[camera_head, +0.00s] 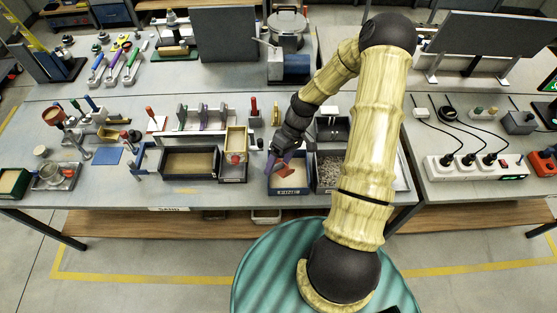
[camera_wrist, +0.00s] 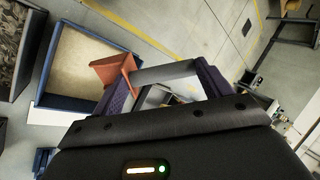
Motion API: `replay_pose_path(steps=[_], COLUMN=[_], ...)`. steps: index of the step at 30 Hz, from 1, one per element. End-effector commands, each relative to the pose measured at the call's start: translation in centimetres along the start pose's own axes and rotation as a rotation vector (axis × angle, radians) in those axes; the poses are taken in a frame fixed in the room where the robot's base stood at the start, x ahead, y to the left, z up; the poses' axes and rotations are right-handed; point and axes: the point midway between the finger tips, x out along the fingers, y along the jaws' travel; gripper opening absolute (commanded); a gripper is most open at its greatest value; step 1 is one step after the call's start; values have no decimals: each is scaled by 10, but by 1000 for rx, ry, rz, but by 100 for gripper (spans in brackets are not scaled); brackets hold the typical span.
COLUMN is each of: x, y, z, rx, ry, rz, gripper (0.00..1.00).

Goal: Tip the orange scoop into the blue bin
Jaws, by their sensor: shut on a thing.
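The orange scoop (camera_head: 285,169) has its grey handle held between the purple fingers of my gripper (camera_head: 283,158). In the wrist view the orange scoop head (camera_wrist: 114,72) juts out left of the fingers, over the rim of the blue bin. My gripper (camera_wrist: 165,82) is shut on the handle there. The blue bin (camera_head: 290,191) stands at the front of the table, below the scoop. In the wrist view the blue bin (camera_wrist: 50,75) shows a pale tan inside. The scoop looks tilted; I cannot tell whether anything is in it.
A dark bin of grey gravel (camera_head: 328,187) stands right of the blue bin, partly behind my arm. A narrow tray with a tan block (camera_head: 233,181) and a wide sand box (camera_head: 190,178) stand to the left. Upright plates and tools crowd the table behind. The front edge is close.

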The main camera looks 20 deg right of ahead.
Motion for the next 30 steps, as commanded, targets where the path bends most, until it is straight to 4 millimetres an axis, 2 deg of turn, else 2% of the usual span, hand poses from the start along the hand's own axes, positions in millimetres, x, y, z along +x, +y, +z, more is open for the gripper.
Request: replay_pose_path(steps=[18,30], x=[8,14], y=[-30,-42], z=[-1,-1], rx=[-9,-10], ry=[-4,-3], rz=[271,446], gripper=[46,46])
